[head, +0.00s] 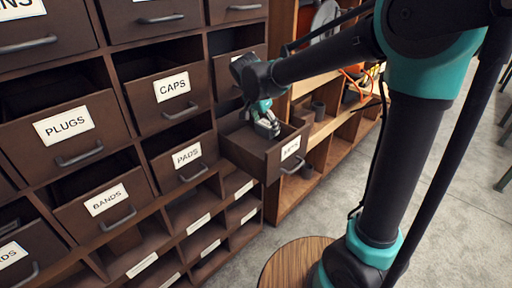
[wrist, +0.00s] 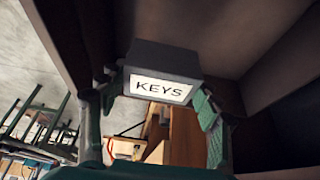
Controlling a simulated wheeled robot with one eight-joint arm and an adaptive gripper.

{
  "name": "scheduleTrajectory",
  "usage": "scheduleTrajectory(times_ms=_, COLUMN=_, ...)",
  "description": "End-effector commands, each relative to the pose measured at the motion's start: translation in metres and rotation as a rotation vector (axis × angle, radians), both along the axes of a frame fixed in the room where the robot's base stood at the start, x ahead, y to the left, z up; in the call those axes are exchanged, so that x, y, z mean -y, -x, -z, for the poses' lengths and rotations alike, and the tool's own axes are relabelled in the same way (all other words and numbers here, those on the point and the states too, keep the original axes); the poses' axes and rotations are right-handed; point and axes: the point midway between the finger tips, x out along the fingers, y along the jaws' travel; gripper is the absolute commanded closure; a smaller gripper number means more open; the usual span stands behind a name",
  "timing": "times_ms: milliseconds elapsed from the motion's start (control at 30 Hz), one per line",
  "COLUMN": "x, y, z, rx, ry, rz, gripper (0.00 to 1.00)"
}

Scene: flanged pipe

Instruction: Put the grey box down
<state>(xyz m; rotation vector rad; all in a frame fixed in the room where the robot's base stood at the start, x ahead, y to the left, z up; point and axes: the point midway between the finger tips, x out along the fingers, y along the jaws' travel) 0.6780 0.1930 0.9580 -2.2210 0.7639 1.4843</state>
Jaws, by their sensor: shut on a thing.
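The grey box is dark grey with a white KEYS label in the wrist view (wrist: 160,62). My gripper (wrist: 157,84) is shut on it, with one green finger at each side. In the head view my gripper (head: 265,118) reaches down into an open brown drawer (head: 251,153) whose white label seems to read KEYS. The box is small there and partly hidden by the fingers. I cannot tell whether it touches the drawer floor.
The drawer walls stand close around my gripper. A brown cabinet holds other labelled drawers, such as CAPS (head: 172,87), PADS (head: 186,156), PLUGS (head: 64,123) and BANDS (head: 106,199), several partly open. A wooden shelf unit (head: 322,137) stands to the right. Grey floor lies open beyond it.

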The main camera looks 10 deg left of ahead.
Motion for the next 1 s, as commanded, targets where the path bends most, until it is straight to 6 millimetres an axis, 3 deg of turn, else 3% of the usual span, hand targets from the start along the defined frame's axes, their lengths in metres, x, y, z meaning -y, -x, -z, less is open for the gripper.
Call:
scheduleTrajectory(times_ms=300, x=0.0, y=0.0, z=0.05, rx=0.0, ry=0.0, rz=0.0, gripper=0.71)
scheduleTrajectory(times_ms=700, x=0.0, y=0.0, z=0.095, rx=0.0, ry=0.0, rz=0.0, gripper=0.71)
scheduleTrajectory(times_ms=1000, x=0.0, y=0.0, z=0.101, rx=0.0, ry=0.0, rz=0.0, gripper=0.71)
